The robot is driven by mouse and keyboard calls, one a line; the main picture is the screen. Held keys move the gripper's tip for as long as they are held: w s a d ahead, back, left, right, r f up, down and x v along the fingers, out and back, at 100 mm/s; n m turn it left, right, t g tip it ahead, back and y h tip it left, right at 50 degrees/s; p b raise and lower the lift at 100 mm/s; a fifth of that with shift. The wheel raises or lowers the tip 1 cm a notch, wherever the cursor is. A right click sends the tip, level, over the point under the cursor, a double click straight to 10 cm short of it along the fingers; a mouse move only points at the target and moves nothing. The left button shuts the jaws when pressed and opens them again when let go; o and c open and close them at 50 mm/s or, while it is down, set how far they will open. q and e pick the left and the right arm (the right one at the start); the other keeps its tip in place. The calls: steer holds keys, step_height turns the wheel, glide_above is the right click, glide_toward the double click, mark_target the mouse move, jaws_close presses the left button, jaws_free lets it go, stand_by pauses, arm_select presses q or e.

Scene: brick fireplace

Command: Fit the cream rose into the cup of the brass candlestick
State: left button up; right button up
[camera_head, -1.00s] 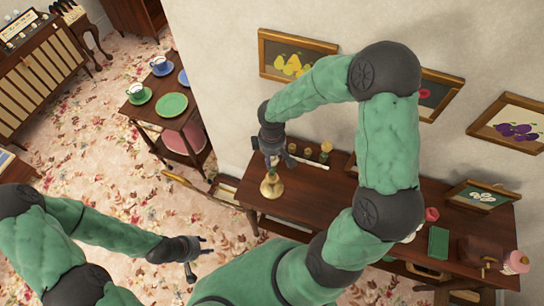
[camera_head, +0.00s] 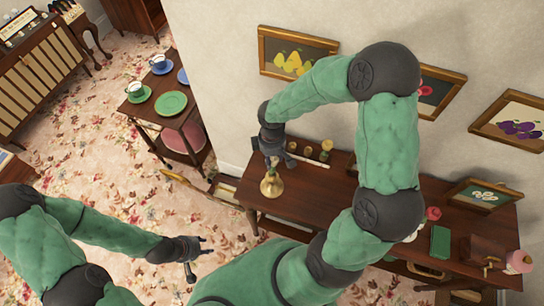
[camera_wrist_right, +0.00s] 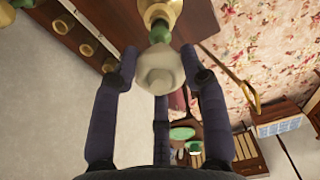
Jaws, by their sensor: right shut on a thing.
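The brass candlestick (camera_head: 271,188) stands upright near the left end of the dark wooden table. My right gripper (camera_head: 274,157) is just above it, pointing down. In the right wrist view the fingers (camera_wrist_right: 160,75) are shut around the cream rose (camera_wrist_right: 158,66). Its green stem (camera_wrist_right: 160,32) points to the candlestick's cup (camera_wrist_right: 159,10), which is partly cut off by the frame edge. The stem's end meets or overlaps the cup; I cannot tell how deep it is. My left gripper (camera_head: 198,257) is open and empty over the carpet, left of the table.
Small holders (camera_head: 308,152) stand behind the candlestick near the wall. A red object (camera_head: 433,213), a green book (camera_head: 440,241), a wooden box (camera_head: 485,249) and a framed picture (camera_head: 481,196) occupy the table's right part. A side table with a green plate (camera_head: 172,103) stands left.

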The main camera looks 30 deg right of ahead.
steer(key=shift+f+b, duration=0.85)
steer(key=shift+f, duration=0.2)
steer(key=o, duration=1.1)
steer(key=shift+c, duration=0.2)
steer(key=shift+r, duration=0.1)
step_height(320, 180, up, 12)
steer(key=shift+f, duration=0.1)
